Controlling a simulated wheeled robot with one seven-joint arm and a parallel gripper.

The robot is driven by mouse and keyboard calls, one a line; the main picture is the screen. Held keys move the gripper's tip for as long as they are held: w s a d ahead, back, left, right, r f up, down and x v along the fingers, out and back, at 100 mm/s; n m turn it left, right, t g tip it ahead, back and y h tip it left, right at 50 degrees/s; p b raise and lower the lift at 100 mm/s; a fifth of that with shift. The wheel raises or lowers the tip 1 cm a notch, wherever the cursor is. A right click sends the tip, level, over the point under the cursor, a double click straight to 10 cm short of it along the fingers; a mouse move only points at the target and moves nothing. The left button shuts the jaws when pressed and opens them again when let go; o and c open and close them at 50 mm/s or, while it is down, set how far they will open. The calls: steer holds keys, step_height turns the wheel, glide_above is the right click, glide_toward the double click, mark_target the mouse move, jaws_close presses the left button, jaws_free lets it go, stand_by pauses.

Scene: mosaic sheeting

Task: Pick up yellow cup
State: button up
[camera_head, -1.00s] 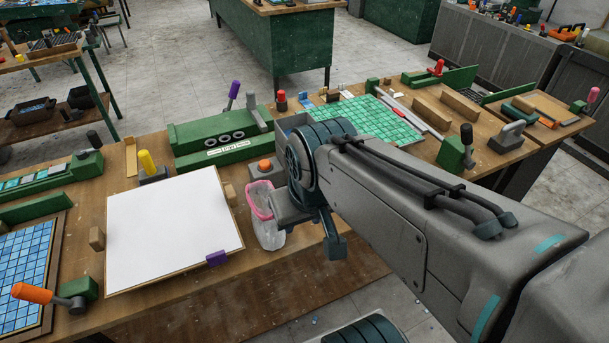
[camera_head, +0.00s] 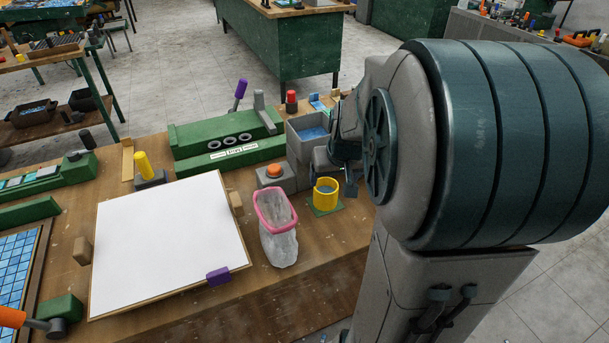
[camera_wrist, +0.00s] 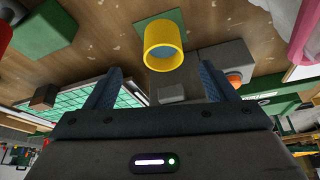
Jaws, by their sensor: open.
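The yellow cup (camera_head: 326,196) stands upright near the right part of the bench, on a small green square mat (camera_head: 333,209). Its inside looks grey-blue. In the wrist view the yellow cup (camera_wrist: 153,47) shows beyond the fingertips, roughly centred between them. My gripper (camera_wrist: 160,82) is open with its two blue fingers apart, and nothing is between them. In the head view my gripper is partly hidden by my arm, just behind and right of the cup, apart from it as far as I can tell.
A pink-rimmed clear bin (camera_head: 277,225) stands left of the cup. A grey box with an orange button (camera_head: 274,169) and a grey bin (camera_head: 307,130) stand behind. A white board (camera_head: 165,240) covers the middle. A green fixture (camera_head: 225,140) stands at the back.

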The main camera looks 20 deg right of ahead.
mark_target(326, 196)
steer(key=x, duration=1.3)
steer(key=shift+w+a+r, duration=0.1)
steer(key=shift+w+a, duration=0.05)
steer(key=shift+a, duration=0.1)
steer(key=c, duration=1.1)
steer(key=shift+c, duration=0.2)
